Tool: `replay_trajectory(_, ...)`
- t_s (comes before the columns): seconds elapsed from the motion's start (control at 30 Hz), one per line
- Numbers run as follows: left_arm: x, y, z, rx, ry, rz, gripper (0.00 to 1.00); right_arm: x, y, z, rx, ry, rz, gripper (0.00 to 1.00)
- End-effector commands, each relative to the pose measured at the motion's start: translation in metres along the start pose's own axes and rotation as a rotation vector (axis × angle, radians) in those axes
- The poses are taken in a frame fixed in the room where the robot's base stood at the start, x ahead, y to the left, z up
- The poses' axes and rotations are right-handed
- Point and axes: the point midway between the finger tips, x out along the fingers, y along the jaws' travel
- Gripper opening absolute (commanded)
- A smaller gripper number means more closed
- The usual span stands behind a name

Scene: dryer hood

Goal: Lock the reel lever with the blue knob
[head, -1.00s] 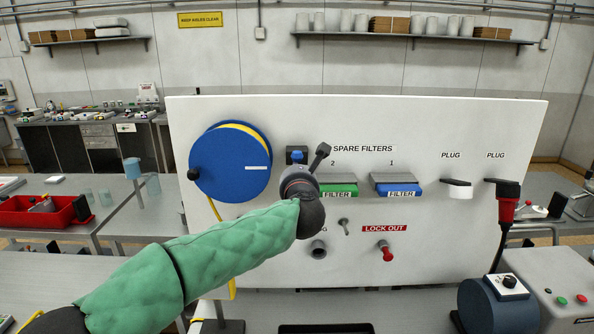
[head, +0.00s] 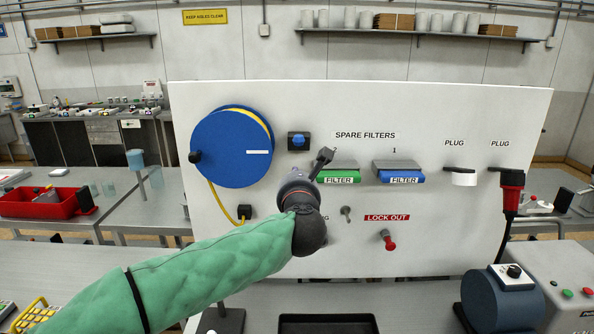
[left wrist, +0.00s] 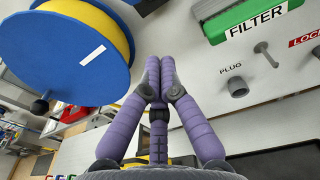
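The blue knob (head: 299,141) sits on a small dark square mount on the white panel, right of the reel. The blue reel (head: 232,148) has a yellow rim, a white bar on its face and a black handle (head: 194,157) at its left edge. The reel also fills the upper left of the left wrist view (left wrist: 70,50), where a dark block shows at the top edge. My left gripper (head: 324,160) is in front of the panel, below and right of the blue knob, apart from it. In the left wrist view its fingers (left wrist: 153,72) are together with nothing visible between them. My right gripper is out of view.
Green (head: 338,172) and blue (head: 399,172) filter holders, a metal toggle (head: 346,214) and a red lock-out knob (head: 389,240) are on the panel near my left gripper. A yellow cord runs from the reel to a black fitting (head: 244,211). A black tray (head: 328,324) lies below.

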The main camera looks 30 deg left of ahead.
Motion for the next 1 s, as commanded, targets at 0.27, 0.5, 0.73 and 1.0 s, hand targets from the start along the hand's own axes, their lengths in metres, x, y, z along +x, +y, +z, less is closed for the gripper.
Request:
replay_trajectory(0.27,-0.026,-0.001,0.001,0.001,0.001,-0.001,0.00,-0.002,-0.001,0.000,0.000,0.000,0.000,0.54)
replay_trajectory(0.5,-0.028,0.000,0.001,0.002,0.001,-0.001,0.00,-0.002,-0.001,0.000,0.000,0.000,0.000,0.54)
replay_trajectory(0.73,-0.027,0.000,0.001,0.002,0.001,0.000,0.00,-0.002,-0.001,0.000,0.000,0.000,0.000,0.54)
replay_trajectory(1.0,-0.028,0.001,0.015,0.001,0.001,0.000,0.00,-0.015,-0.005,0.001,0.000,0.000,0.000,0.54)
